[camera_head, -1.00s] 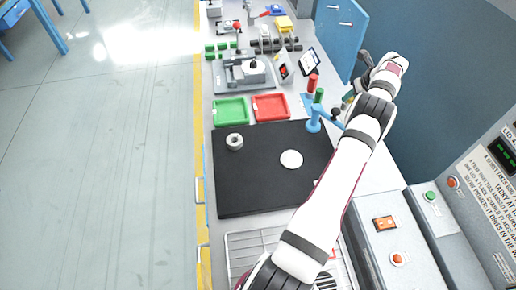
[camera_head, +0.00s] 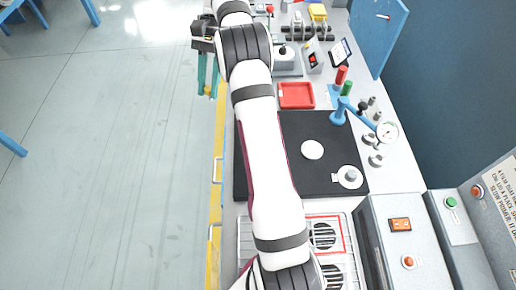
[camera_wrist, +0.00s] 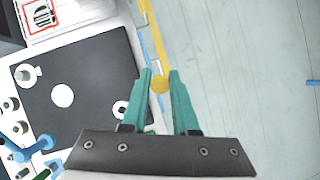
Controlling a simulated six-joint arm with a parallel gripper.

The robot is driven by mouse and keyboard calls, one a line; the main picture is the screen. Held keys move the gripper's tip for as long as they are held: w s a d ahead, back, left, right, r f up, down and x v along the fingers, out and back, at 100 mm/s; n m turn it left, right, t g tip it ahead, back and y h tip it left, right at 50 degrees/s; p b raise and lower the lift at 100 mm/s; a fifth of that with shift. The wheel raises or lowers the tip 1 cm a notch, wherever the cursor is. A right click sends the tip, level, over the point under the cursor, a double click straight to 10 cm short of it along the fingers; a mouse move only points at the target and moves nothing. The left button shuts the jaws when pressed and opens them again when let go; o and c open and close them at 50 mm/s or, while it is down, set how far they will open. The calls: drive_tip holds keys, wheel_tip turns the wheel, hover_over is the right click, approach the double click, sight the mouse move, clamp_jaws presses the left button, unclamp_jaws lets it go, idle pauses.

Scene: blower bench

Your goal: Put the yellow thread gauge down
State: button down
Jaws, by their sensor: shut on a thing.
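The yellow thread gauge (camera_wrist: 160,84) shows as a small rounded yellow piece between the teal fingertips of my gripper (camera_wrist: 160,76) in the wrist view. In the head view my gripper (camera_head: 208,88) hangs at the bench's left edge, with the floor behind it. A bit of the gauge (camera_head: 208,91) shows at its fingertips there. The gripper is shut on the gauge, and the gauge appears clear of any surface. Much of the gauge is hidden by the fingers.
A black mat (camera_head: 325,180) carries a white disc (camera_head: 312,150) and a round metal piece (camera_head: 350,175). A red tray (camera_head: 296,95) lies behind it. A blue stand (camera_head: 340,112) with a dial (camera_head: 387,132) is at right. My arm covers the mat's left part.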

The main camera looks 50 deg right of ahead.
drive_tip(key=s+a+r+n+g+h, duration=0.1)
drive_tip(key=s+a+r+n, duration=0.1)
drive_tip(key=s+a+n, duration=0.3)
drive_tip(key=s+a+r+n+g+h, duration=0.1)
drive_tip(key=a+r+n+g+h, duration=0.15)
drive_tip(key=a, duration=0.35)
drive_tip(key=s+d+f+m+t, duration=0.55)
drive_tip(key=s+d+m, duration=0.25)
drive_tip(key=d+m, duration=0.3)
drive_tip(key=s+d+f+m+t, duration=0.6)
drive_tip(key=d+m, duration=0.3)
drive_tip(key=m, duration=0.5)
drive_tip(key=shift+g+y, duration=0.3)
drive_tip(key=shift+y, duration=0.05)
drive_tip(key=w+a+f, duration=0.1)
drive_tip(key=w+f, duration=0.2)
drive_tip(key=w+a+f, duration=0.1)
drive_tip(key=w+f, duration=0.2)
drive_tip(key=f, duration=0.1)
drive_tip(key=w+a+f, duration=0.1)
drive_tip(key=w+f, duration=0.2)
drive_tip(key=shift+w+a+f, duration=0.1)
drive_tip(key=shift+w+f, duration=0.05)
drive_tip(key=shift+f, duration=0.5)
drive_tip(key=shift+f, duration=0.15)
